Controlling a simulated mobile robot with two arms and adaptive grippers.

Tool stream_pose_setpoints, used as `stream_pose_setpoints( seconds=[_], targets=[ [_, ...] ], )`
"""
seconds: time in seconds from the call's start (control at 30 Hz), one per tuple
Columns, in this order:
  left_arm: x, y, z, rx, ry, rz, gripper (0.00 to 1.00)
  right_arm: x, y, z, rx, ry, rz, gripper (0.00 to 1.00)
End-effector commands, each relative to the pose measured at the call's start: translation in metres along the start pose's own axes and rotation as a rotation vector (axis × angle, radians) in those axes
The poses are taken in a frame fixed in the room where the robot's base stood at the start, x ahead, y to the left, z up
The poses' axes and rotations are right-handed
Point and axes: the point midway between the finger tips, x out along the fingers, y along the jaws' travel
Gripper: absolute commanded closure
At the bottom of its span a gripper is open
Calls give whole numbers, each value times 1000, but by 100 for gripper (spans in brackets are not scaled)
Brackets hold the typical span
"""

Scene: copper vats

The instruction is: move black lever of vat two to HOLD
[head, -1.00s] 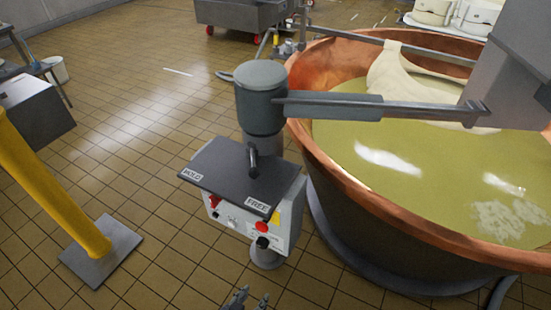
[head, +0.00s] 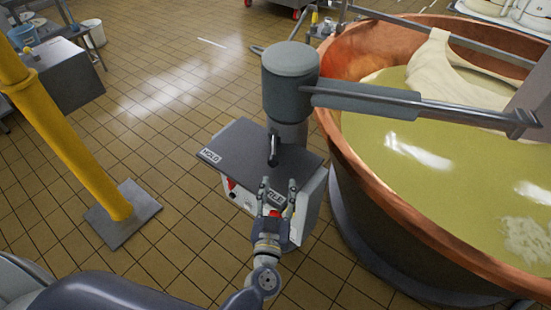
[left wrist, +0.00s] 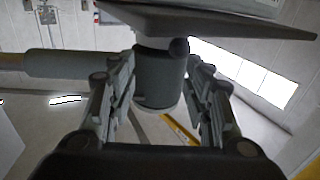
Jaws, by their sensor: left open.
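The black lever (head: 273,149) stands on a dark sloping plate (head: 240,150) on the post beside the copper vat. The plate is marked HOLD (head: 210,155) at its left end and FREE (head: 277,198) at its right end. The lever sits between the two marks. My left gripper (head: 278,186) is open and empty, over the plate's near edge by the FREE mark, a little short of the lever. In the left wrist view its fingers (left wrist: 160,82) stand apart, with a grey cylinder beyond them. I cannot clearly make out the lever there. My right gripper is out of view.
The copper vat (head: 385,205) with yellowish liquid fills the right. A grey post head (head: 290,72) with a horizontal bar (head: 420,105) rises behind the plate. A white control box (head: 310,205) hangs under it. A yellow post (head: 75,140) stands left; the tiled floor between is clear.

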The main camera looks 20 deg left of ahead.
Motion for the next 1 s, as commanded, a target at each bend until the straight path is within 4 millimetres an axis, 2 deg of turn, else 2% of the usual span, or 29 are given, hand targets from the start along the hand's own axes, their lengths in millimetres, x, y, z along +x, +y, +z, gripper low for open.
stream_pose_setpoints(
  seconds=[0.1, 0.27, 0.37, 0.73, 1.0],
  targets=[
    [0, -13, 6, 12, -8, -85, 54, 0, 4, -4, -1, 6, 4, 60],
    [4, -20, 7, 20, -11, -122, 54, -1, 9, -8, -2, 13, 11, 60],
    [16, -22, 7, 20, -10, -121, 54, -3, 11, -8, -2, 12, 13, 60],
    [84, -30, 7, 21, -9, -119, 54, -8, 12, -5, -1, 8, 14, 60],
    [105, -32, 9, 19, -12, -119, 54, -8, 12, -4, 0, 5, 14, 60]
  ],
)
